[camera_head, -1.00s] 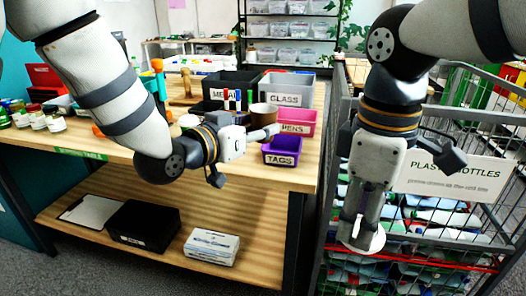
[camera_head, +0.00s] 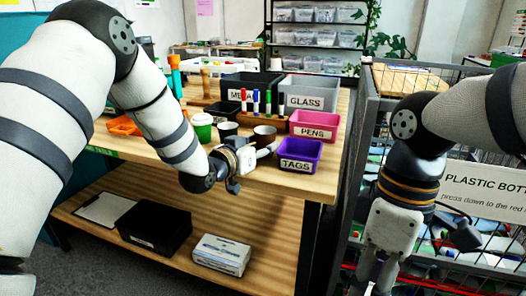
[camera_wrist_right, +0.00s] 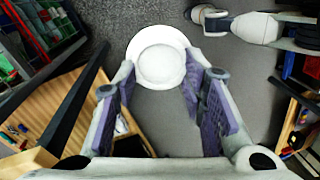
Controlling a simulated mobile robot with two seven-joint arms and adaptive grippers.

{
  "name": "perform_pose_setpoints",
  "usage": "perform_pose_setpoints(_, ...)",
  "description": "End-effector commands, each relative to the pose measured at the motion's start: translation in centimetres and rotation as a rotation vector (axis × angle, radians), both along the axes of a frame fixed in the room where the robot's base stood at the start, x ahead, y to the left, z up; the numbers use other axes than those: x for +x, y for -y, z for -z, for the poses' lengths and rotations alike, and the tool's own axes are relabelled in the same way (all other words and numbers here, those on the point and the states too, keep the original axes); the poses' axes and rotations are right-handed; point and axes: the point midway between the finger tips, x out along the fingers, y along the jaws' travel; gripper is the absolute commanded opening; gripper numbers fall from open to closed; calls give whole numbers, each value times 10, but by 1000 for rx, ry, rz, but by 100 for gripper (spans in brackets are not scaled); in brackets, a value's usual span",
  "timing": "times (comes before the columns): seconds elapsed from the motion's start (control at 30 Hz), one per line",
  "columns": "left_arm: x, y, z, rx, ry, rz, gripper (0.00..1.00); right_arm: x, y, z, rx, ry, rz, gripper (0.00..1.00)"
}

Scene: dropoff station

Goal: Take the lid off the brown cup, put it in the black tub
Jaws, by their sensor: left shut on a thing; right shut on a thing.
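The brown cup (camera_head: 265,132) is upright with its top uncovered, near the front of the wooden table. My left gripper (camera_head: 262,150) is shut on it from the front; its fingers partly hide the cup. My right gripper (camera_head: 376,284) hangs low beside the table, its tips cut off by the bottom edge in the head view. In the right wrist view it (camera_wrist_right: 160,78) is shut on a round white lid (camera_wrist_right: 160,62), held above the grey floor. A black tub (camera_head: 155,228) with a small label stands on the lower shelf.
Purple TAGS (camera_head: 299,167), PINK PENS (camera_head: 316,134), grey GLASS (camera_head: 308,102) and dark METAL (camera_head: 243,97) bins stand behind and right of the cup. A white box (camera_head: 221,255) is beside the tub. The wire cage (camera_head: 480,195) is close to my right arm.

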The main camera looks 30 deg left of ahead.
Motion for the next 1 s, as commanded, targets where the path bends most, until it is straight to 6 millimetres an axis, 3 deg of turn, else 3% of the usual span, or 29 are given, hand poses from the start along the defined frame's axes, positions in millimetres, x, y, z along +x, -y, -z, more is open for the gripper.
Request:
perform_pose_setpoints(0.03,0,0,11,0,-5,-1,19,0,0,7,0,-10,0,0)
perform_pose_setpoints(0.4,0,0,12,1,1,0,19,0,0,6,0,-9,0,0)
perform_pose_setpoints(0.43,0,0,12,1,1,0,44,0,0,6,0,-9,0,0)
perform_pose_setpoints(0.47,0,0,12,1,2,0,50,0,0,5,0,-9,0,0)
perform_pose_setpoints(0.87,0,0,4,1,5,1,50,0,0,2,0,-3,0,0)
perform_pose_setpoints(1.0,-23,1,-1,0,5,2,50,0,0,-12,-1,18,0,0)
